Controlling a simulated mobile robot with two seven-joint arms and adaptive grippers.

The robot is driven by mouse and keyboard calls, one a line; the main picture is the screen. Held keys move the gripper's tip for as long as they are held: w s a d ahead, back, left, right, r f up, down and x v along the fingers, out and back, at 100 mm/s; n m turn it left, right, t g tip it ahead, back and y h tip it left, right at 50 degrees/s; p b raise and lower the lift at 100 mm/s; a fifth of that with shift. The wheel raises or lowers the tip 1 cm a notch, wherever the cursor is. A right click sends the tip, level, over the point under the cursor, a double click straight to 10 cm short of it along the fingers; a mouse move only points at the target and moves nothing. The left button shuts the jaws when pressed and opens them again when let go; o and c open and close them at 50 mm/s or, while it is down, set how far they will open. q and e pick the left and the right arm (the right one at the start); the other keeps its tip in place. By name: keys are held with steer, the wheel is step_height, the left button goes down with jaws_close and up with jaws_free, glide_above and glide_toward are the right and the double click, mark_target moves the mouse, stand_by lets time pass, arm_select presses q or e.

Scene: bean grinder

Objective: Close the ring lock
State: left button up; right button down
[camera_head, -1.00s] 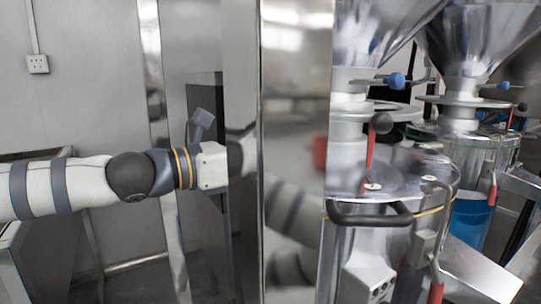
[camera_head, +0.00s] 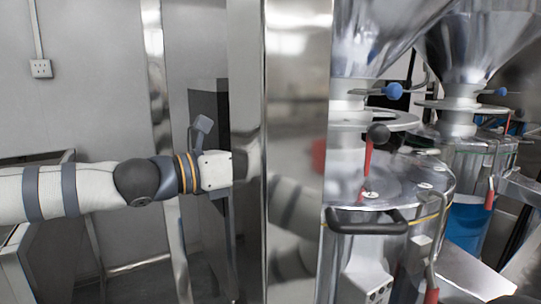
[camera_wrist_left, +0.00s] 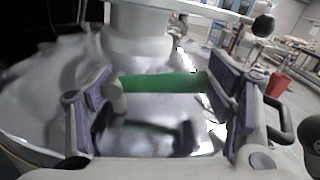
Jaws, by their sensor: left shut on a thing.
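My left gripper (camera_wrist_left: 163,86) shows in the left wrist view, with purple-padded fingers on both sides of a green handle (camera_wrist_left: 178,83). It is shut on this handle, which spans between the pads. The handle's left end meets a pale rounded piece. A shiny metal lid (camera_wrist_left: 38,100) with a wide pale neck (camera_wrist_left: 140,35) lies behind it. A dark green reflection shows lower down. In the head view my left wrist (camera_head: 212,170) reaches behind a tall steel panel, which hides the fingers. The ring lock cannot be made out clearly. My right gripper is not in view.
The steel panel (camera_head: 297,90) stands close to my left arm. Right of it are steel grinders with hoppers (camera_head: 475,45), a black handle (camera_head: 366,221), a red lever (camera_head: 369,165) and blue knobs (camera_head: 393,91). A red bin (camera_wrist_left: 278,84) stands farther off.

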arm_select(q)
steer(key=shift+r+n+p, duration=0.55)
steer(key=shift+r+n, duration=0.1)
steer(key=shift+n, duration=0.45)
steer(key=shift+w+a+r+n+p, duration=0.1)
steer(key=shift+n+p, duration=0.05)
steer(key=shift+n, duration=0.5)
steer(key=shift+w+a+r+n+p, duration=0.1)
steer(key=shift+n+p, duration=0.05)
steer(key=shift+n, duration=0.5)
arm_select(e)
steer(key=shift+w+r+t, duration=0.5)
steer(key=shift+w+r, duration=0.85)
arm_select(q)
steer(key=o, duration=1.7)
steer(key=shift+f, duration=0.1)
